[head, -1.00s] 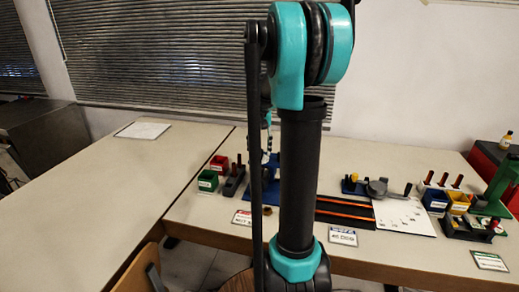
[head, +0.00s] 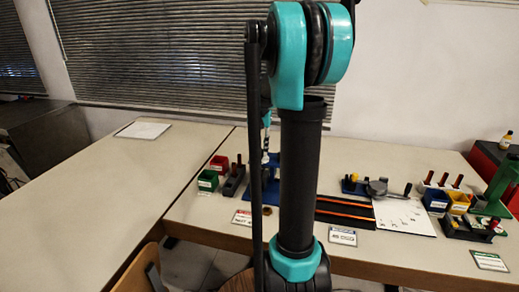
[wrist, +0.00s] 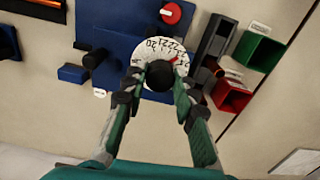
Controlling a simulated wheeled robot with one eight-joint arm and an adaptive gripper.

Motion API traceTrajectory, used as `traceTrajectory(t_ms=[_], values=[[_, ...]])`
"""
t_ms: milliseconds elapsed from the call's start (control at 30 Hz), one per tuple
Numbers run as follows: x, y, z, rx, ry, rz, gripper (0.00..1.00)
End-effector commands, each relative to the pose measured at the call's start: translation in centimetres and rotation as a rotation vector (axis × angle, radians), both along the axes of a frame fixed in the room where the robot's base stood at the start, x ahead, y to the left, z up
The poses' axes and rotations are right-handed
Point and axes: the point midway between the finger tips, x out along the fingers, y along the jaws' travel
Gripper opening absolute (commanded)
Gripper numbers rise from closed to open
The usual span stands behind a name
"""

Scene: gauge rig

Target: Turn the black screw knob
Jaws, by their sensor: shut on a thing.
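A blue rig (wrist: 115,128) fills the middle of the wrist view. On it is a round white dial (wrist: 151,47) with black numerals and a red mark. A black knob (wrist: 159,77) sits at the dial's lower middle. My gripper (wrist: 159,84) has one finger on each side of this knob and is shut on it; the exact contact is hard to see. A second black knob (wrist: 91,59) stands on the rig to the left. In the head view the rig (head: 270,194) is mostly hidden behind my arm.
A red knob (wrist: 171,13) stands above the dial. Green (wrist: 262,52) and red (wrist: 231,95) bins and a dark block (wrist: 212,45) lie close on the right. In the head view, a white mat (head: 403,217) and more fixtures stand further right; the left table is mostly clear.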

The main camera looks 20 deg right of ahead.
Motion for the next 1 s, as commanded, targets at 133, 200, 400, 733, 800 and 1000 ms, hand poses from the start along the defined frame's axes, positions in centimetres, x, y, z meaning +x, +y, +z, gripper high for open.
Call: traceTrajectory(t_ms=[133, 200, 400, 733, 800, 1000], values=[[0.02, -0.01, 0.02, 0.0, 0.0, -0.105, 0.0], [0.02, -0.01, 0.02, 0.0, 0.0, -0.155, 0.0], [0.03, -0.02, 0.03, 0.0, 0.0, -0.275, 0.0], [0.03, -0.02, 0.03, 0.0, 0.0, -0.374, 0.0], [0.03, -0.02, 0.03, -0.001, -0.001, -0.379, 0.0], [0.03, -0.02, 0.03, -0.001, -0.001, -0.382, 0.0]])
